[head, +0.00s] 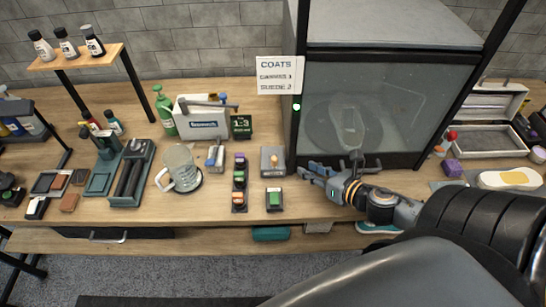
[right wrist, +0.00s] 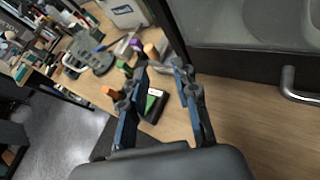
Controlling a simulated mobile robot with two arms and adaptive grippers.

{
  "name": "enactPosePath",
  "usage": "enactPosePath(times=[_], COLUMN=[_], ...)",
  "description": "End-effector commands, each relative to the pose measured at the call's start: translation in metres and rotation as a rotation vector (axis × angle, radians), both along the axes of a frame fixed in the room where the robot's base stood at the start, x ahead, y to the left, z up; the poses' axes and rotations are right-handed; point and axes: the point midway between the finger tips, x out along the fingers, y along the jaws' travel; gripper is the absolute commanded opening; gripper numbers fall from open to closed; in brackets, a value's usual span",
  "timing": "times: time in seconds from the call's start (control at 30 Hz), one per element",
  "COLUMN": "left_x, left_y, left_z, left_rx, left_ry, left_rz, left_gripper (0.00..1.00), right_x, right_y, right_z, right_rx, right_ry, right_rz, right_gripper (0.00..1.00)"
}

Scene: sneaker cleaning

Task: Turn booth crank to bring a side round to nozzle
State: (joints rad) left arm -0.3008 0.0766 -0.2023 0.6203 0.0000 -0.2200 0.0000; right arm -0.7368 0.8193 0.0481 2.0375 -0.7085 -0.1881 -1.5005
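The booth (head: 298,60) is a dark-framed box with a glass front (head: 420,90). Behind the glass a round disc (head: 318,125) and a pale shoe-like shape show dimly. A curved metal handle (head: 376,165) sits low on the booth front; a metal handle also shows in the right wrist view (right wrist: 292,85). I cannot tell whether it is the crank, and the nozzle is not clear. My right gripper (head: 311,171) is just in front of the booth's lower left edge. In the right wrist view my right gripper (right wrist: 162,72) has its fingers apart and empty. My left gripper is out of view.
A black box with a green top (head: 274,199) stands left of my right gripper. A coats sign (head: 279,75) is at the booth's left side. A glass mug (head: 180,168) and several tools fill the bench's left. An open case (head: 485,138) lies right of the booth.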

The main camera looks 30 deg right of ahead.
Motion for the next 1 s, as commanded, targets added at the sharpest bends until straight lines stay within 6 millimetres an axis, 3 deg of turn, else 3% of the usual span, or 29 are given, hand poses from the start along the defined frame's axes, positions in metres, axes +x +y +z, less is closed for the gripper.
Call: enactPosePath(times=[0.1, 0.27, 0.6, 1.0], left_x=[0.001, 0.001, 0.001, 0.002], left_y=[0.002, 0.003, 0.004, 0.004], left_z=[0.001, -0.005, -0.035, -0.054], left_rx=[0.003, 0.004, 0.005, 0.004], left_ry=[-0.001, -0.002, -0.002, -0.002], left_rz=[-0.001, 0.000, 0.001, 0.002], left_gripper=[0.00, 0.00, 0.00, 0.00], right_x=[0.000, 0.006, 0.051, 0.098], right_y=[0.007, 0.011, 0.020, 0.032], right_z=[0.004, 0.000, -0.020, -0.038], right_rx=[-0.151, -0.193, -0.190, -0.186], right_ry=[-0.022, -0.032, -0.034, -0.032], right_rz=[0.152, 0.195, 0.190, 0.186], right_gripper=[0.30, 0.30, 0.30, 0.30])
